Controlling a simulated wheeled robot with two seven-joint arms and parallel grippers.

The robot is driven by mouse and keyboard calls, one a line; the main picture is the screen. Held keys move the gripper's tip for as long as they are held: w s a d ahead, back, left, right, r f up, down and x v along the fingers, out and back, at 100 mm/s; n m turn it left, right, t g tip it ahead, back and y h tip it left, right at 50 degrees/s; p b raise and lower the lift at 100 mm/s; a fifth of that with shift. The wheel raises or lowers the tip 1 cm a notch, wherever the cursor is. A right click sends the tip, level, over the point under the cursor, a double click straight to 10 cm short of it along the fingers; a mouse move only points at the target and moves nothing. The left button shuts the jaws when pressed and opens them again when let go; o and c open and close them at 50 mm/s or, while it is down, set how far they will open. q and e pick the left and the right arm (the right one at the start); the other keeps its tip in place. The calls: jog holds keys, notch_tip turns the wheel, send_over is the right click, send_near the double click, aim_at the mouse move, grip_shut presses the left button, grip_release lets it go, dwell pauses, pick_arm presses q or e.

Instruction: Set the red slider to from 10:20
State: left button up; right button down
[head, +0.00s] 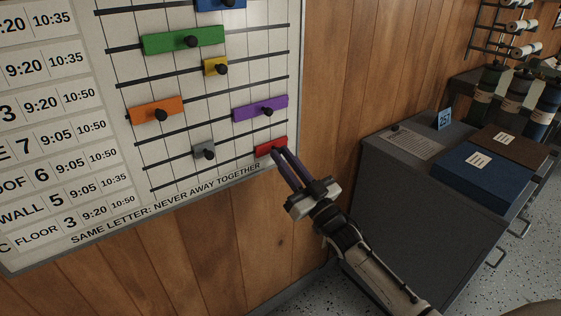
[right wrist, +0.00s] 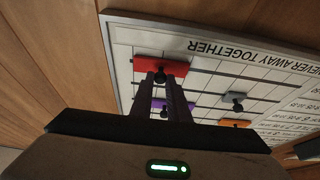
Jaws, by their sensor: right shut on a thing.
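The red slider (head: 264,149) sits at the right end of the lowest row of the wall board (head: 240,30). My right gripper (head: 279,151) reaches up from the lower right, its fingertips at the red slider, and is shut on its black knob. In the right wrist view the red slider (right wrist: 143,65) lies across the fingertips, with the knob (right wrist: 161,77) between the fingers (right wrist: 161,84). The exact times along the slider rows cannot be read here. My left gripper is not in view.
Other sliders on the board are purple (head: 250,110), grey (head: 203,150), orange (head: 145,111), yellow (head: 214,69), green (head: 160,44) and blue (head: 213,4). A grey cabinet (head: 400,190) with blue (head: 470,180) and brown (head: 515,148) binders stands at right. Wooden wall surrounds the board.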

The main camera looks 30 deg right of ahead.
jog(key=c, duration=1.7)
grip_release()
jog(key=shift+d, duration=0.3)
jog(key=shift+s, duration=0.1)
jog(key=shift+s+f, duration=0.2)
jog(key=shift+s, duration=0.1)
jog(key=v, duration=0.9)
jog(key=shift+s, duration=0.25)
